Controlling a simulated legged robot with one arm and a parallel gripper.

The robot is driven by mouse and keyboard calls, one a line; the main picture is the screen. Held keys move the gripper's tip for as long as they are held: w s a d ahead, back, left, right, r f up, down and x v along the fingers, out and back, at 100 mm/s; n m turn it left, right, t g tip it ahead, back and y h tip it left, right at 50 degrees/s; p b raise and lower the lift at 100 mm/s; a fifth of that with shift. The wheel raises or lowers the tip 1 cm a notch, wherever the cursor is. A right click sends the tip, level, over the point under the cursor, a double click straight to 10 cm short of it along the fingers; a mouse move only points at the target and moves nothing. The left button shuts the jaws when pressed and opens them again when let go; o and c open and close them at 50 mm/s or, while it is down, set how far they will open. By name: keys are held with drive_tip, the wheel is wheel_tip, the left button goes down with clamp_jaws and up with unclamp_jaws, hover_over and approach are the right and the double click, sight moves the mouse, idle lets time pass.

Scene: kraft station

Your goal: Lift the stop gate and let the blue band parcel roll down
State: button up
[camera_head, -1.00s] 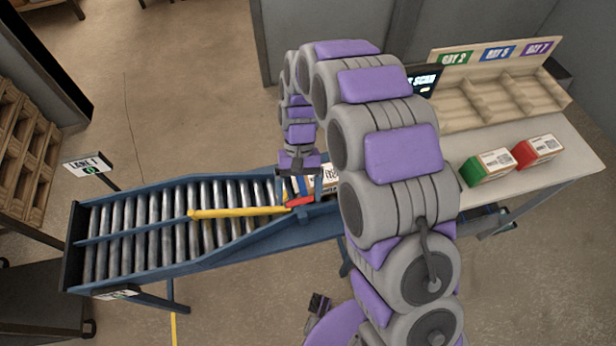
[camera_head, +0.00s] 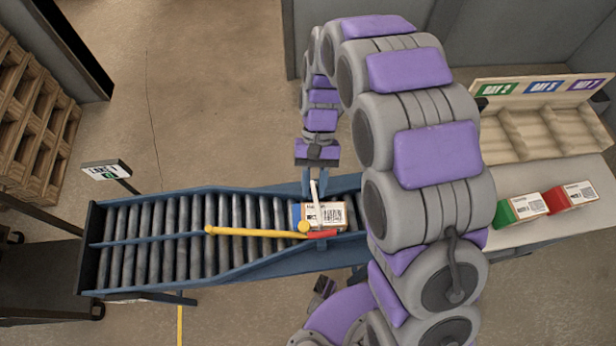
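The blue band parcel (camera_head: 333,215) is a small cardboard box with a white label and a blue band on its left end. It lies on the narrow right part of the roller conveyor (camera_head: 225,273). A yellow bar (camera_head: 255,233) with a red end (camera_head: 322,235) crosses the rollers just in front of it. I cannot tell for sure which part is the stop gate. My gripper (camera_head: 316,184) points down just behind the parcel's left half. A pale slim piece reaches from it toward the parcel; whether its fingers are open or touching anything is unclear.
A LANE sign (camera_head: 106,170) stands at the conveyor's far left. A table (camera_head: 540,232) at right holds a green-ended box (camera_head: 520,208), a red-ended box (camera_head: 570,197) and a wooden bay rack (camera_head: 500,133). My arm hides the conveyor's right end.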

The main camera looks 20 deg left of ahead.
drive_tip(key=shift+o, duration=1.4)
drive_tip(key=shift+w+d, duration=0.2)
drive_tip(key=shift+d, duration=0.35)
drive_tip(key=shift+w+d, duration=0.2)
drive_tip(key=shift+d, duration=0.35)
drive_tip(key=shift+o, duration=0.9)
drive_tip(key=shift+d, duration=0.1)
drive_tip(key=shift+o, duration=0.6)
drive_tip(key=shift+s+a, duration=0.1)
drive_tip(key=shift+a, duration=0.1)
drive_tip(key=o, duration=0.3)
drive_tip(key=shift+a+f, duration=0.2)
drive_tip(key=shift+a, duration=0.85)
drive_tip(key=o, duration=0.3)
drive_tip(key=shift+a+f, duration=0.1)
drive_tip(key=shift+a, duration=0.45)
drive_tip(key=shift+o, duration=0.5)
drive_tip(key=shift+d, duration=0.25)
drive_tip(key=d+p+v, duration=0.2)
drive_tip(key=p+v, duration=0.5)
drive_tip(key=v, duration=1)
drive_tip(key=shift+w+r+p, duration=0.25)
drive_tip(key=shift+r+p, duration=0.05)
drive_tip(key=shift+r, duration=0.1)
